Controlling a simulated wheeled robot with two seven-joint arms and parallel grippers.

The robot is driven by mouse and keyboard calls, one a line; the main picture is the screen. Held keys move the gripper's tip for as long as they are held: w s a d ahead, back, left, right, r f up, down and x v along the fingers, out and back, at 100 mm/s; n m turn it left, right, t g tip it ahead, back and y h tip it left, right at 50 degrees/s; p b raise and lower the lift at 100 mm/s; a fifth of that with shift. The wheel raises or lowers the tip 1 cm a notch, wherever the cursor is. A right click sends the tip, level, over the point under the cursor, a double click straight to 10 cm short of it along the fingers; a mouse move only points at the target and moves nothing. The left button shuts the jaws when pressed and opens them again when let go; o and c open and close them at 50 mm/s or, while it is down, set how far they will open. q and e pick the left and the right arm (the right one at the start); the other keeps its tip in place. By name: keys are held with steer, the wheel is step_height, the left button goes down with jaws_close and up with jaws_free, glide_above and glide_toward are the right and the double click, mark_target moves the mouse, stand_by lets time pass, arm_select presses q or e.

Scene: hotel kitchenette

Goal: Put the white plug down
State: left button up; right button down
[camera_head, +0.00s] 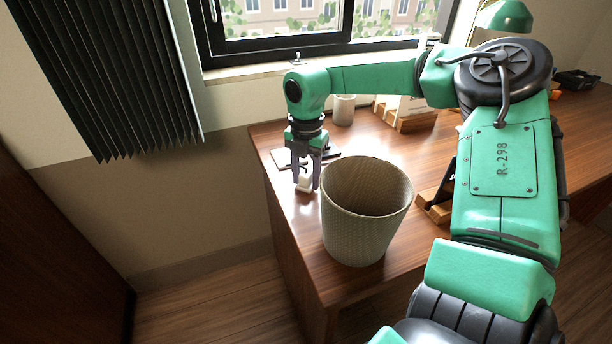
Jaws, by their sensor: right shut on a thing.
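The white plug (304,184) is a small white block between the fingertips of my right gripper (305,178). The gripper points down over the left end of the wooden desk (295,237) and is shut on the plug. The plug is close to the desk top; I cannot tell whether it touches it. It is just left of a woven wastebasket. My left gripper is not in view.
The woven basket (357,240) stands at the desk's front left, close beside the gripper. A green lamp (504,17) stands at the back right. Dark blinds (120,85) hang at left.

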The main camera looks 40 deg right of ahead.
mark_target(306, 172)
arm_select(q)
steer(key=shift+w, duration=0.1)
arm_select(e)
steer(key=shift+f, duration=0.15)
steer(key=shift+c, duration=1.9)
jaws_free()
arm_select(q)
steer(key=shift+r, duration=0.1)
arm_select(e)
steer(key=shift+r, duration=0.2)
step_height(306, 172, up, 2)
steer(key=shift+p, duration=0.7)
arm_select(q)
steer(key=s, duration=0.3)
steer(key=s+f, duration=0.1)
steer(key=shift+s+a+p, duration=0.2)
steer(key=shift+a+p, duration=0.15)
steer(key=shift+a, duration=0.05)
arm_select(e)
step_height(306, 172, up, 11)
steer(key=shift+f, duration=0.1)
